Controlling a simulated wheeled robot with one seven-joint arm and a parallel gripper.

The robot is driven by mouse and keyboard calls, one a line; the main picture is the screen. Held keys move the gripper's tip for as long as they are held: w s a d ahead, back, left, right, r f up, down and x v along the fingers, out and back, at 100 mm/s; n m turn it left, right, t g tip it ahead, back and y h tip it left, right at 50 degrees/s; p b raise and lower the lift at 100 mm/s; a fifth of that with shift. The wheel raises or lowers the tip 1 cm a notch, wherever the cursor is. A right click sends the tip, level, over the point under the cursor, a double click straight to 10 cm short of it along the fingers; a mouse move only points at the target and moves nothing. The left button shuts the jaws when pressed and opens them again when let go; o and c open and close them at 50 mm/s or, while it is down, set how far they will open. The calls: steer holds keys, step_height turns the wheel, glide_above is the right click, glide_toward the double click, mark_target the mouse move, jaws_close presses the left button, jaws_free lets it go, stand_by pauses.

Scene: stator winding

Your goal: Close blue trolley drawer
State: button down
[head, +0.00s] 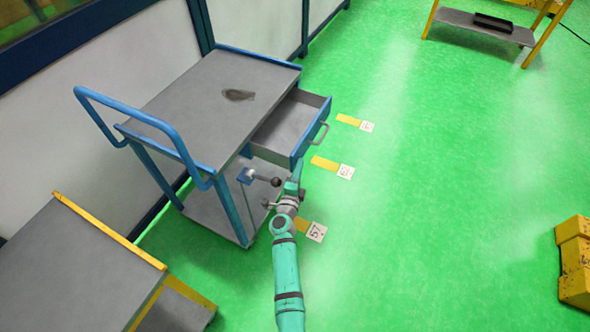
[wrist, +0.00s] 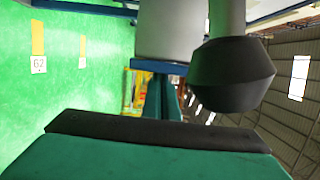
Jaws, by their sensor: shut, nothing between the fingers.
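The blue trolley (head: 180,100) has a grey top and stands by the wall in the head view. Its drawer (head: 285,125) is open, pulled out to the right, and looks empty inside. A grey bar handle (head: 321,136) is on the drawer's blue front. My teal gripper (head: 296,176) is shut and empty, just below and in front of the drawer's near front corner. Whether it touches the drawer cannot be told. In the wrist view a teal finger with a black pad (wrist: 150,132) fills the bottom.
A black knob (head: 276,181) on a rod sits beside my gripper, and a dark knob (wrist: 232,72) is close in the wrist view. A grey and yellow table (head: 75,270) stands at lower left. Numbered floor tags (head: 346,172) lie right of the trolley.

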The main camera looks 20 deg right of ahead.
steer(key=shift+w+a, duration=0.15)
steer(key=shift+a, duration=0.05)
